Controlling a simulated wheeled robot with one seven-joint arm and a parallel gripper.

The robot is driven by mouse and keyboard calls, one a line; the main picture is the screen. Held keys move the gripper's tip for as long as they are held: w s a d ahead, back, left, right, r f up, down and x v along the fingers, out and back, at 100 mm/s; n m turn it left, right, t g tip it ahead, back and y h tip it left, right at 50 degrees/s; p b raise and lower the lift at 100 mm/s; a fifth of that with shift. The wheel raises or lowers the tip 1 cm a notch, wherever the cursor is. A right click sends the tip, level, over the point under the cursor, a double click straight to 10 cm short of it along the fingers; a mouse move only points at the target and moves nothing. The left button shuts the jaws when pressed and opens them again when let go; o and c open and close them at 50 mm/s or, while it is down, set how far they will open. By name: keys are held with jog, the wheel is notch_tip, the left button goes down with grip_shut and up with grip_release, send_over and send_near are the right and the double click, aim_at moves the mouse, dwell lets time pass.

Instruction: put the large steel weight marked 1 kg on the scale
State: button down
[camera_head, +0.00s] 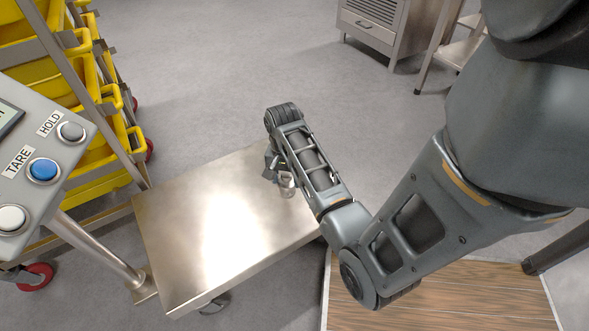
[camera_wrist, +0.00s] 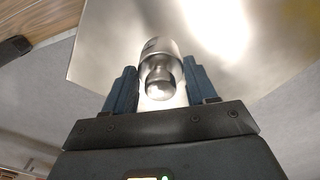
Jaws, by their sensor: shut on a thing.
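The steel weight (camera_wrist: 158,68) is a shiny cylinder with a narrower neck and knob. In the wrist view it sits between the two blue-grey fingers of my gripper (camera_wrist: 161,88), which is shut on it. In the head view the weight (camera_head: 286,181) shows partly beside my arm, over the right part of the scale's steel platform (camera_head: 180,225). My gripper (camera_head: 273,168) is mostly hidden by my wrist there. I cannot tell whether the weight touches the platform. Its marking is not readable. The scale's panel (camera_head: 40,160) with TARE and HOLD buttons is at the left.
A rack of yellow bins (camera_head: 95,110) on red casters stands behind the scale at the left. A grey cabinet (camera_head: 375,30) and a steel table stand at the back right. A wooden surface (camera_head: 440,298) lies at the lower right. Most of the platform is bare.

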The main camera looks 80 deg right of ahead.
aim_at(286, 187)
jog(key=shift+w+a+f+b, duration=0.1)
jog(key=shift+f+b, duration=0.9)
jog(key=shift+f, duration=1)
jog(key=shift+f, duration=0.2)
jog(key=shift+c, duration=1.7)
grip_release()
jog(key=shift+r, duration=0.1)
notch_tip(286, 187, up, 12)
jog(key=p, duration=0.4)
jog(key=shift+p, duration=0.3)
